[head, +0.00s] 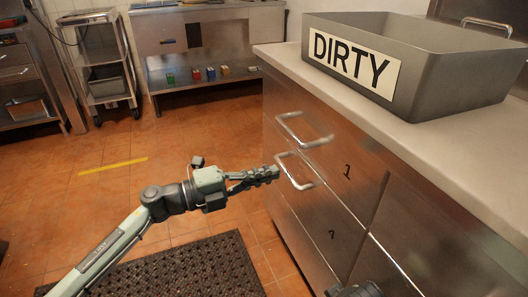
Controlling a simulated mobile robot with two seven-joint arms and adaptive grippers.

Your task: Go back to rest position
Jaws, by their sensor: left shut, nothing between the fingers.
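My left gripper (274,173) is shut and empty. Its arm reaches in from the lower left, and the fingertips are beside the lower drawer handle (300,184) of the steel counter. I cannot tell whether they touch it. A dark part of mine shows at the bottom edge, right of the middle; the fingers of my right gripper are not visible.
The steel counter (440,150) fills the right side, with an upper drawer handle (318,143) and a grey bin marked DIRTY (440,85) on top. A black mat (190,268) lies below my left arm. Open tiled floor (190,150) extends left toward a wheeled rack (103,72).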

